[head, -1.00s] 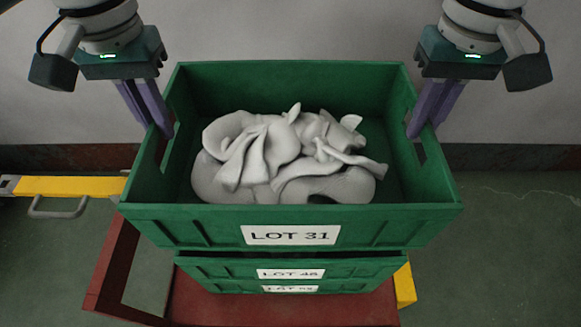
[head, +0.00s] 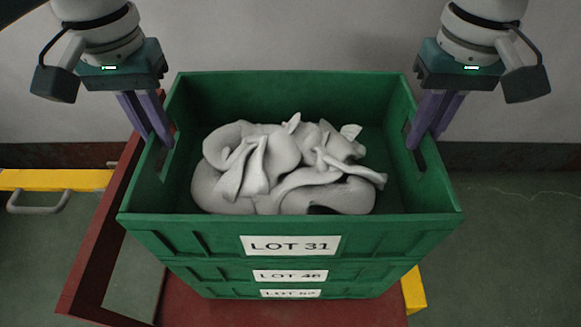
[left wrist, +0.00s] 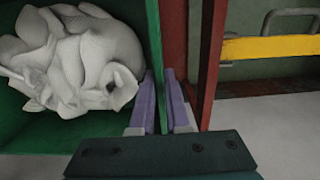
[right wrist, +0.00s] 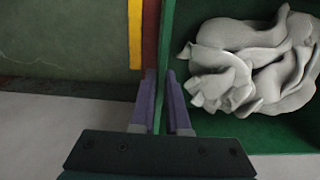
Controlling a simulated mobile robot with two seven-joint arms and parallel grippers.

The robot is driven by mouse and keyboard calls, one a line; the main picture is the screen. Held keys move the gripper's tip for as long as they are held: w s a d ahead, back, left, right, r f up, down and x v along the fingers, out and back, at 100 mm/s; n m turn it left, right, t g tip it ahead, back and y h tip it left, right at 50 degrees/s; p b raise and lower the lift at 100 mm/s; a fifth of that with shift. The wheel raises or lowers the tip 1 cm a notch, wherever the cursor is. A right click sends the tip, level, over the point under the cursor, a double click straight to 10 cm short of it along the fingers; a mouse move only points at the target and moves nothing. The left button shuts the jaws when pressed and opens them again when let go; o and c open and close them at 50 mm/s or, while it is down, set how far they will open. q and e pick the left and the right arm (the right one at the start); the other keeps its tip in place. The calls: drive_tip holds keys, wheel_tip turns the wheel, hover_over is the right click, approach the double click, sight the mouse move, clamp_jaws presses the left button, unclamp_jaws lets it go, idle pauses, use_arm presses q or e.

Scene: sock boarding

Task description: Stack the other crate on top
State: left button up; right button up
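The green crate labelled LOT 31 (head: 175,232) holds a heap of pale grey socks (head: 285,170). My right gripper (head: 418,140) is shut the same way on the right wall. The wall also shows between the fingers in both wrist views.
The stack stands on a red base (head: 190,312) with a red frame (head: 88,260) rising at the left. A yellow bar (head: 60,179) with a grey handle (head: 40,203) lies further left. A pale wall is behind; the floor at right is clear.

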use_arm(q)
drive_tip(key=o, duration=0.4)
drive_tip(key=shift+w+r, duration=0.1)
drive_tip(key=shift+w, duration=0.05)
use_arm(e)
drive_tip(key=o, duration=0.4)
drive_tip(key=shift+w+r, duration=0.1)
use_arm(q)
wheel_tip(320, 180, up, 12)
use_arm(e)
wheel_tip(320, 180, up, 12)
use_arm(q)
drive_tip(key=shift+r, duration=0.1)
use_arm(e)
drive_tip(key=shift+a+r, duration=0.1)
idle(0.4)
